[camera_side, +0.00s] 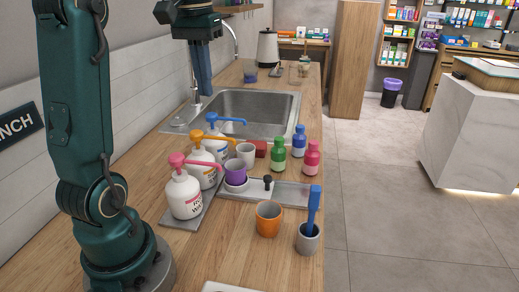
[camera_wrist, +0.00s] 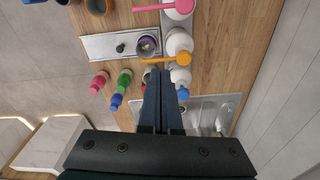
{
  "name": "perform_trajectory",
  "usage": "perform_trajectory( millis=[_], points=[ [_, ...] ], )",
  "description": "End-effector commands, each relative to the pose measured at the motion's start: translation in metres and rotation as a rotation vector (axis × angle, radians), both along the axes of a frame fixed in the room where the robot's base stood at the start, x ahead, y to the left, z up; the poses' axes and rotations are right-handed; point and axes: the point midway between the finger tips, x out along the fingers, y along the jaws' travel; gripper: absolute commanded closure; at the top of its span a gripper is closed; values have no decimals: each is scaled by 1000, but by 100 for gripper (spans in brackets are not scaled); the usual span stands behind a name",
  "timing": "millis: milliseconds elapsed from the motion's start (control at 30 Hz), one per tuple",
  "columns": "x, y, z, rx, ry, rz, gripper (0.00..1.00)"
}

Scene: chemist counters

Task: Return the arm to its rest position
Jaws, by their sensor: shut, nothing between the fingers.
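My gripper (camera_side: 203,82) hangs high in the side view, pointing down in front of the sink. Its two dark fingers are together with nothing between them. In the wrist view the gripper (camera_wrist: 162,80) shows the same closed fingers, stretching over the counter items. It is apart from everything on the wooden counter (camera_side: 240,255). My arm stands upright at the left of the side view.
White pump bottles (camera_side: 184,195) stand left on a grey tray. A purple cup (camera_side: 236,174), an orange cup (camera_side: 268,222), a grey cup with a blue tool (camera_side: 308,240), and green (camera_side: 278,157), pink (camera_side: 312,160) and blue (camera_side: 299,142) bottles stand nearby. The sink (camera_side: 250,108) lies behind.

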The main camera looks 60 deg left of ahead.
Motion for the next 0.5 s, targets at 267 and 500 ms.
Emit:
perform_trajectory(
  millis=[267,500],
  points=[
    [-24,-99,-6,72,-139,-322,100],
    [-56,-148,-44,100,-269,-526,100]
  ],
)
